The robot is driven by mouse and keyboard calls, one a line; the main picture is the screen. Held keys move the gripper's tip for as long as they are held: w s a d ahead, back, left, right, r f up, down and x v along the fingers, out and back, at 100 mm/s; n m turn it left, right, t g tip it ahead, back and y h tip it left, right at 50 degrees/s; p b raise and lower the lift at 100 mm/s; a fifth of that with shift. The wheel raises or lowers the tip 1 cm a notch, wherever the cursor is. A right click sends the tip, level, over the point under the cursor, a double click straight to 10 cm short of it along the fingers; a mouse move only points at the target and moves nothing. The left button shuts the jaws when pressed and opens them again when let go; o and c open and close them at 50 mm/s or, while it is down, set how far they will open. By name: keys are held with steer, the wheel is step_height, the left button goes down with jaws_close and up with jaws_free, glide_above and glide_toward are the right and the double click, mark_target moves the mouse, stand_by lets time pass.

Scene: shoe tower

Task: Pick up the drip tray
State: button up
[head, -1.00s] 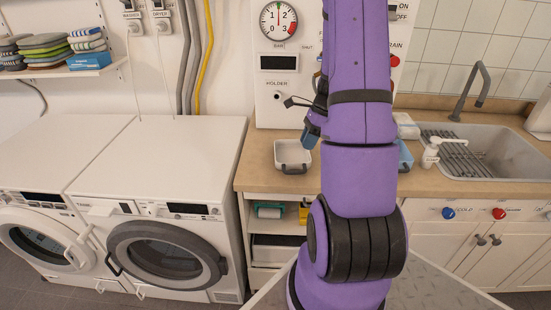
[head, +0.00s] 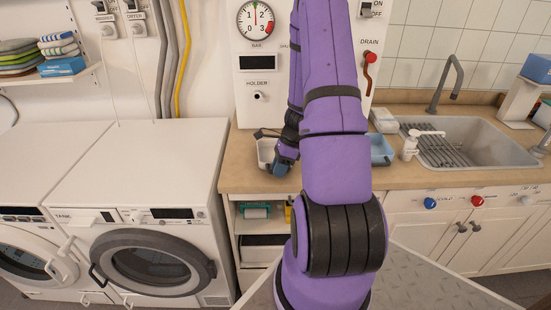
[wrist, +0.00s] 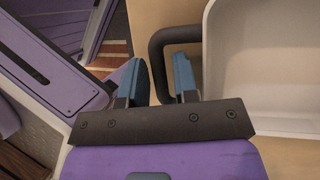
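The drip tray is a white open tray (head: 265,148) at the left end of the counter in the head view, partly hidden by my gripper (head: 283,163). In the wrist view the tray (wrist: 270,60) fills the right side, and its dark loop handle (wrist: 164,40) sticks out to the left. My gripper (wrist: 160,84) is open, with blue fingers apart. The handle's outer bar runs down between the two fingers, and neither finger visibly clamps it. The tray rests on the counter.
The tan counter (head: 235,165) has a blue container (head: 381,150) and a white pump bottle (head: 412,146) to the right, before the sink (head: 480,140). The wall panel with a holder knob (head: 259,97) stands behind the tray. A washer (head: 150,190) stands left.

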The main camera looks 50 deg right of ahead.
steer(key=shift+a+f, duration=0.1)
steer(key=shift+f, duration=0.1)
jaws_close()
steer(key=shift+r, duration=0.1)
